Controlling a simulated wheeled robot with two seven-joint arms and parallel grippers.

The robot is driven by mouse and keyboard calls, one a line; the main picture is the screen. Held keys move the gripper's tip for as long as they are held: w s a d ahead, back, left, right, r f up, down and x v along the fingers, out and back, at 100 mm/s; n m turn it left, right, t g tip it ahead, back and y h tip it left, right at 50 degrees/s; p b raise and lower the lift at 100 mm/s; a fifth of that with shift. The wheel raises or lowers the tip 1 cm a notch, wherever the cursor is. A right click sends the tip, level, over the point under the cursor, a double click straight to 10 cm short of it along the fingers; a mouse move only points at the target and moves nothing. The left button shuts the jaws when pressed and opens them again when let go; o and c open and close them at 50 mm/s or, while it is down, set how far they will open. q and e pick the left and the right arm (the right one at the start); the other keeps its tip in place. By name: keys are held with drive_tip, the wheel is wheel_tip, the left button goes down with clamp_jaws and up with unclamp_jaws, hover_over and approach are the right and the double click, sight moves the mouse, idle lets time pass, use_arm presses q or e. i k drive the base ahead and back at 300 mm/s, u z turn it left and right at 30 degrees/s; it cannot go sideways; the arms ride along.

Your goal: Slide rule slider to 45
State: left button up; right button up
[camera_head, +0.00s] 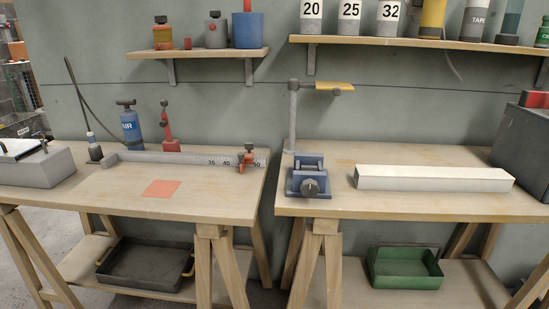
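The rule (180,157) is a long grey bar lying along the back of the left workbench, with the numbers 35, 40 and 50 readable near its right end. The slider (246,160) is an orange-red block with a dark knob on top. It sits on the rule between the 40 and the 50. No 45 can be read; the slider covers that stretch, and its exact reading cannot be told. Neither of my grippers shows in this view.
An orange square (161,188) lies on the left workbench (215,200) in front of the rule. A blue air bottle (131,128) and a red tool (168,130) stand behind it. A blue vise (308,178) and white bar (433,179) occupy the right bench.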

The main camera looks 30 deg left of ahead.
sight(245, 158)
drive_tip(key=z, duration=1.4)
drive_tip(key=k, duration=1)
drive_tip(key=u, duration=1.65)
drive_tip(key=i, duration=0.3)
drive_tip(key=z, duration=0.05)
